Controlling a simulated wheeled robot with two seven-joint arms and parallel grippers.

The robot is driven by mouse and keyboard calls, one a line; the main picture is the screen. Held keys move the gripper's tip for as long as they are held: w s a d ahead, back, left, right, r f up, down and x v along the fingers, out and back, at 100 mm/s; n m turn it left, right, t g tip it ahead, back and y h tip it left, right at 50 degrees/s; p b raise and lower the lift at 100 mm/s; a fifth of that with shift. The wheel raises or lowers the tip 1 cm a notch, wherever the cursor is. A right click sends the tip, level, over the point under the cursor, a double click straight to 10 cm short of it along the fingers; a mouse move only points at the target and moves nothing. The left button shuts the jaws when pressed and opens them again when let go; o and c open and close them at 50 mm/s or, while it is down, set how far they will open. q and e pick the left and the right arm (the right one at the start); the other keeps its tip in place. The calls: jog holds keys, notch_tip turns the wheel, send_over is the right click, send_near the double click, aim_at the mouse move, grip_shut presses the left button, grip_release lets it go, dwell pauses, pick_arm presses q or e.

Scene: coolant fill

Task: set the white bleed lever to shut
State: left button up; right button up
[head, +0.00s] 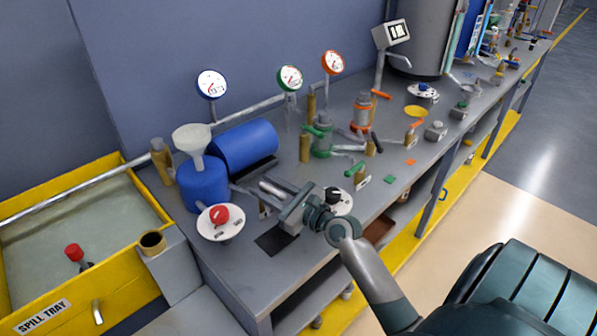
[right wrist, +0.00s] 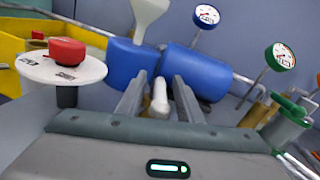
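The white bleed lever (right wrist: 160,98) shows in the right wrist view as a pale rounded handle standing between my two gripper fingers. My right gripper (right wrist: 159,96) is open around it, with a narrow gap visible on each side. In the head view my right gripper (head: 268,190) reaches over the bench in front of the blue cylinder, and it hides most of the lever there. A small tagged post (head: 264,210) shows just below the fingers. My left gripper is not in view.
A blue jug (head: 204,186) with a white funnel (head: 191,138) and a lying blue cylinder (head: 246,146) stand behind the gripper. A red knob on a white dial (head: 220,217) is at left, a black-knobbed dial (head: 341,203) at right. Green-marked valve parts (head: 322,138) stand beyond.

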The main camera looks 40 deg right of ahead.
jog(key=shift+s+d, duration=0.1)
jog(key=shift+s, duration=0.4)
jog(key=b+v, duration=0.1)
jog(key=v, duration=0.9)
jog(key=shift+f+b, duration=0.1)
jog(key=shift+b, duration=0.3)
jog(key=b+v, duration=0.1)
jog(key=v, duration=0.3)
jog(key=shift+s, duration=0.35)
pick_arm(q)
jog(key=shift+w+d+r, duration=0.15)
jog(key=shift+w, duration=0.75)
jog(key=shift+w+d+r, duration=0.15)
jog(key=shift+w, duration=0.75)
pick_arm(e)
jog(key=shift+s+d, duration=0.15)
jog(key=shift+s, duration=0.35)
